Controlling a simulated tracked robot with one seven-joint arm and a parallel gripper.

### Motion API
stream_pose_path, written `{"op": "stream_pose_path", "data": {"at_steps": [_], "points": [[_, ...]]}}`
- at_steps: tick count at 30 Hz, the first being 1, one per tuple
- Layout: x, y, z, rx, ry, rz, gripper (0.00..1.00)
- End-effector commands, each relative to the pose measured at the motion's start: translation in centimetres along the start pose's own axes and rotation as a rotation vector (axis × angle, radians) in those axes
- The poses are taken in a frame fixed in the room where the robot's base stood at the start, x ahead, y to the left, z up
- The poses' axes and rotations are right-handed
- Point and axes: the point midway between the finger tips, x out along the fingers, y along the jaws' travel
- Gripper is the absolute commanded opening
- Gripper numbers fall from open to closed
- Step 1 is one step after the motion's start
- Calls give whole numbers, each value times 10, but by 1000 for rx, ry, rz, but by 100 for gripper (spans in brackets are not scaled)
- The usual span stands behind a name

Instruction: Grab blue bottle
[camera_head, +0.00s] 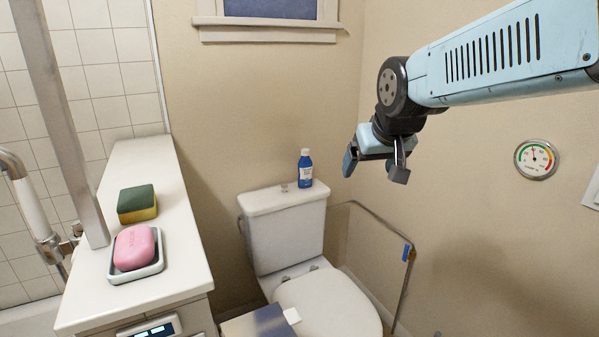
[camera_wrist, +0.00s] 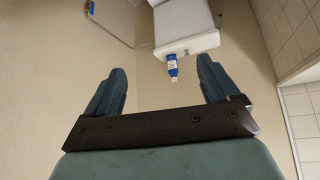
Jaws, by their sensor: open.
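The blue bottle (camera_head: 305,169) with a white cap and a pale label stands upright on the toilet tank lid (camera_head: 262,203), near its right end. It also shows in the wrist view (camera_wrist: 172,67), between my fingers but well beyond their tips. My gripper (camera_head: 374,172) is raised to the right of the bottle in the head view, apart from it. In the wrist view my gripper (camera_wrist: 160,80) has its two fingers spread wide, with nothing between them.
A white counter (camera_head: 180,255) at left holds a green and yellow sponge (camera_head: 137,204) and a pink soap (camera_head: 134,247) in a dish. A metal rail (camera_head: 403,285) stands beside the toilet (camera_head: 330,300). A round gauge (camera_head: 536,159) is on the right wall.

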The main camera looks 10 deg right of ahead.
Motion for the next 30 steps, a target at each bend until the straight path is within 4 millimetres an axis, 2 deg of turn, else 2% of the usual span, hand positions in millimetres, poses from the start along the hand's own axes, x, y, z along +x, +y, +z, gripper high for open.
{"op": "stream_pose_path", "data": {"at_steps": [1,3,6,15,24,30], "points": [[12,1,-18,-2,19,3,93],[28,3,-42,-6,56,7,99],[52,5,-76,-12,109,13,99],[132,9,-165,-33,268,17,99],[225,12,-234,-51,428,11,99],[291,10,-264,-68,534,-6,99]]}}
